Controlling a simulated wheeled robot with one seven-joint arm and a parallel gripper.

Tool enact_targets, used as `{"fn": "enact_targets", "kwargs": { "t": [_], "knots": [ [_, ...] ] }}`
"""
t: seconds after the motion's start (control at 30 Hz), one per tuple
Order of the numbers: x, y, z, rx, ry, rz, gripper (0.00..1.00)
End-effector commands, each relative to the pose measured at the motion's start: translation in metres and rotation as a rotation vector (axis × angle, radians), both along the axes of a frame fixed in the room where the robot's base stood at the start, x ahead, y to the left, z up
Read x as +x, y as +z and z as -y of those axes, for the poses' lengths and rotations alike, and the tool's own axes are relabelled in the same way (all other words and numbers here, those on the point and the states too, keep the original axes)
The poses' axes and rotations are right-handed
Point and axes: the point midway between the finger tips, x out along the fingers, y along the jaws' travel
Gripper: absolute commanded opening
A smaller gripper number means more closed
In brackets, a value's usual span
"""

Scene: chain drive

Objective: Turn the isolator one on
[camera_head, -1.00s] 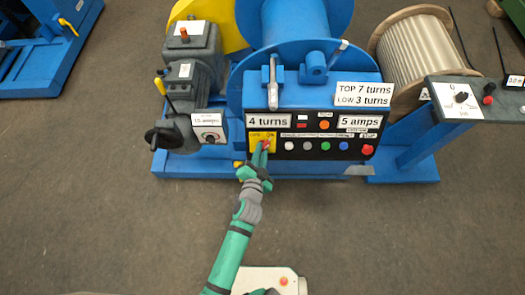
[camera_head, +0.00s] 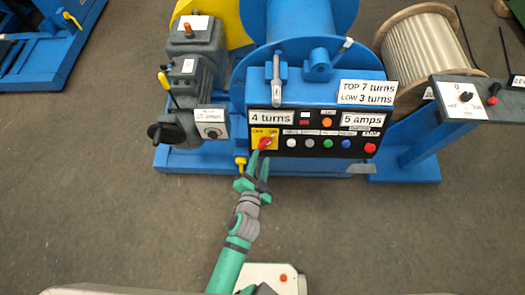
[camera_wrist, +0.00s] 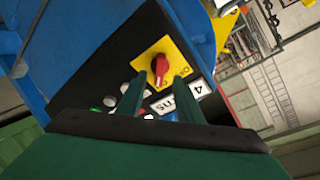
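The isolator is a red rotary knob (camera_head: 265,143) on a yellow plate (camera_head: 256,134) marked OFF on the left and ON on the right, at the left end of the black control panel. In the head view the knob looks slanted, its upper end toward ON. The wrist view also shows the red knob (camera_wrist: 160,65) on its yellow plate (camera_wrist: 178,50). My gripper (camera_head: 259,160) is just in front of and below the knob. In the wrist view my gripper (camera_wrist: 158,80) has its two green fingers apart, with nothing held between them.
Several coloured buttons and a red stop button (camera_head: 370,148) line the panel to the right. A grey gearbox (camera_head: 195,90) with a lever stands left. A cable drum (camera_head: 420,55) and a grey control box (camera_head: 480,100) stand right. The floor in front is clear.

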Motion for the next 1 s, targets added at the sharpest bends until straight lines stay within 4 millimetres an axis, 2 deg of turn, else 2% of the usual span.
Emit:
{"fn": "enact_targets", "kwargs": {
  "t": [0.1,0.33,1.0],
  "knots": [
    [-0.021,0.006,-0.005,0.000,0.004,-0.001,0.33],
    [-0.041,0.013,-0.008,0.000,0.002,0.001,0.33],
    [-0.045,0.014,-0.009,0.000,0.002,0.001,0.33]
  ]
}}
